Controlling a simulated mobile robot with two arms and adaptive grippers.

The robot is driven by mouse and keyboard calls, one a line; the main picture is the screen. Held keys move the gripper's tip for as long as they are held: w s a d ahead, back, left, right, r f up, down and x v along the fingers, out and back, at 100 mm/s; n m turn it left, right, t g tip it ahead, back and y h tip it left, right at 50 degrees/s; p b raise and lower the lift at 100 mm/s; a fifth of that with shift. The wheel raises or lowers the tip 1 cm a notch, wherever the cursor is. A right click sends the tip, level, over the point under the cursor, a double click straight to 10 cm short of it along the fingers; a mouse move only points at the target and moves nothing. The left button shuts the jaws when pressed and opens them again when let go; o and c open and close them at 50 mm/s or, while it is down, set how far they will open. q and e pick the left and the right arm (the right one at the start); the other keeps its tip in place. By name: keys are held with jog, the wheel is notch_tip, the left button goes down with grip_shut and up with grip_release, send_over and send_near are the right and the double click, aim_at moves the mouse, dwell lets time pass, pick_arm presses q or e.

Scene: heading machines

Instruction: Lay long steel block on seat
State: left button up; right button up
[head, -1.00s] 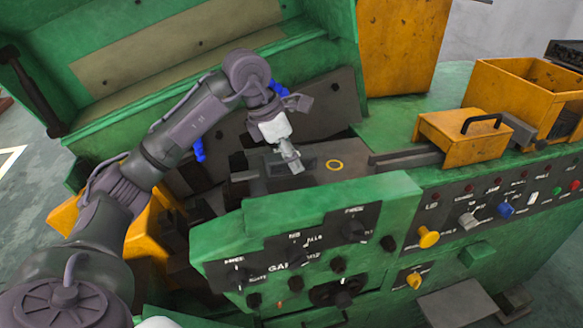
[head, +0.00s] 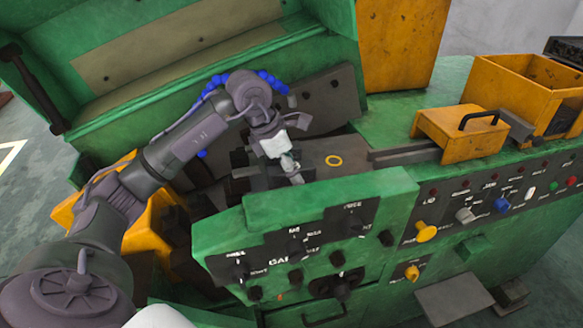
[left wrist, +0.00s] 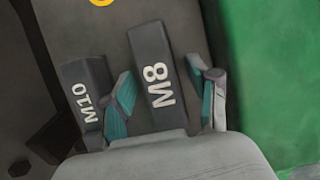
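My left gripper (head: 293,172) is low inside the green machine, just behind its front control panel. In the left wrist view its two teal-padded fingers (left wrist: 165,103) are apart, one on each side of a dark steel block marked M8 (left wrist: 155,70). A gap shows between the block and the right finger; the left finger is close to its left side. A second dark block marked M10 (left wrist: 86,95) lies left of the left finger. Which one is the long steel block, and where the seat is, I cannot tell. My right gripper is not in view.
A yellow ring (head: 333,160) marks the grey surface beside the gripper. The green front panel (head: 310,235) with knobs rises close in front. A blue segmented hose (head: 265,78) passes behind my arm. An orange cover with a black handle (head: 460,135) stands to the right.

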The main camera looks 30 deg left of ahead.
pick_arm(q)
jog(key=shift+r, duration=0.1)
jog(key=shift+a+r, duration=0.15)
jog(key=shift+r, duration=0.1)
jog(key=b+v, duration=0.2)
jog(key=v, duration=0.9)
jog(key=shift+s+r, duration=0.15)
jog(key=shift+r, duration=0.05)
